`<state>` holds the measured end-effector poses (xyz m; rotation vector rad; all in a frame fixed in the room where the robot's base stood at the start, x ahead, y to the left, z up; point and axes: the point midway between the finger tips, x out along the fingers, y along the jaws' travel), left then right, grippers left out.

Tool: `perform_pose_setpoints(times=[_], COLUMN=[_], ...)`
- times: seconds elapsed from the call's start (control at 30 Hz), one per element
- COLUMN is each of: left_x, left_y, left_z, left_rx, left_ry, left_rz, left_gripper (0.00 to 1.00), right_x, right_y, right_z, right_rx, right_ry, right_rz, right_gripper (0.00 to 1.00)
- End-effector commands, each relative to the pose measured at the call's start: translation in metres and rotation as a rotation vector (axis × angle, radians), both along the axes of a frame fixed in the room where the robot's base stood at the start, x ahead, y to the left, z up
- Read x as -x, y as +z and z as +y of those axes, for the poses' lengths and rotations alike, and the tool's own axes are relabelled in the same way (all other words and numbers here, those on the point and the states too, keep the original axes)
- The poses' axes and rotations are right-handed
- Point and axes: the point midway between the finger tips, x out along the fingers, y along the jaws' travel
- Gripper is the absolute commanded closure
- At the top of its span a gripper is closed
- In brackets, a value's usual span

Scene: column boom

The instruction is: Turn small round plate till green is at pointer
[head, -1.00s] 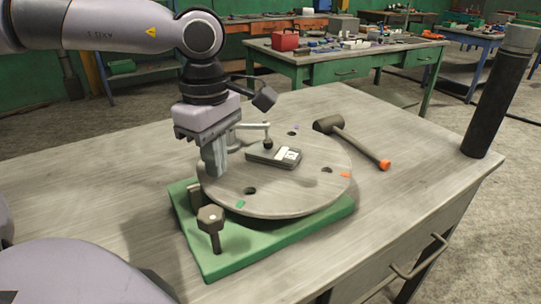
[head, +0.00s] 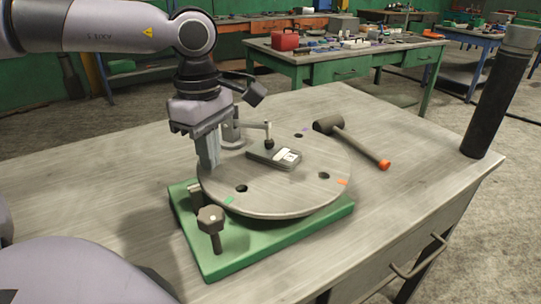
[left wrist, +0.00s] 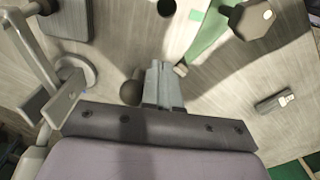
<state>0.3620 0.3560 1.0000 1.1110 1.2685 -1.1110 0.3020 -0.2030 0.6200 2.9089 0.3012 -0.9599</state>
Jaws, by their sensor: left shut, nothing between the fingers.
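The round plate (head: 285,195) lies on a green base (head: 260,232). At its rim are a green mark (head: 229,201) at the front left, an orange mark (head: 342,182) at the right and a purple mark at the back. A small metal block (head: 194,193) sits by the rim at the left; I cannot tell whether it is the pointer. The green mark is a short way to its right. My left gripper (head: 209,167) is shut and empty, pointing down at the plate's left part. It also shows in the left wrist view (left wrist: 163,68). Its fingertip contact is unclear. My right gripper is out of view.
A dark block (head: 275,154) with a white label lies on the plate under a clamp arm. A black knob (head: 211,219) stands at the base's front left. A mallet (head: 355,142) lies to the right. A dark post (head: 495,95) stands at the table's right edge.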

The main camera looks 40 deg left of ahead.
Motion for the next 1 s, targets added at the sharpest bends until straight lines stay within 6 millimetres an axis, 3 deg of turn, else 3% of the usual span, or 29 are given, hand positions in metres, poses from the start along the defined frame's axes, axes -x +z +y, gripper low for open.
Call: perform_pose_setpoints(times=[1.0], left_x=[-0.013], left_y=[0.000], left_z=[0.024], left_rx=[0.000], left_ry=[0.000], left_rz=[0.001], left_gripper=[1.00], right_x=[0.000], right_y=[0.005], right_z=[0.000], right_rx=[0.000], right_ry=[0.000], right_rz=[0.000], right_gripper=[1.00])
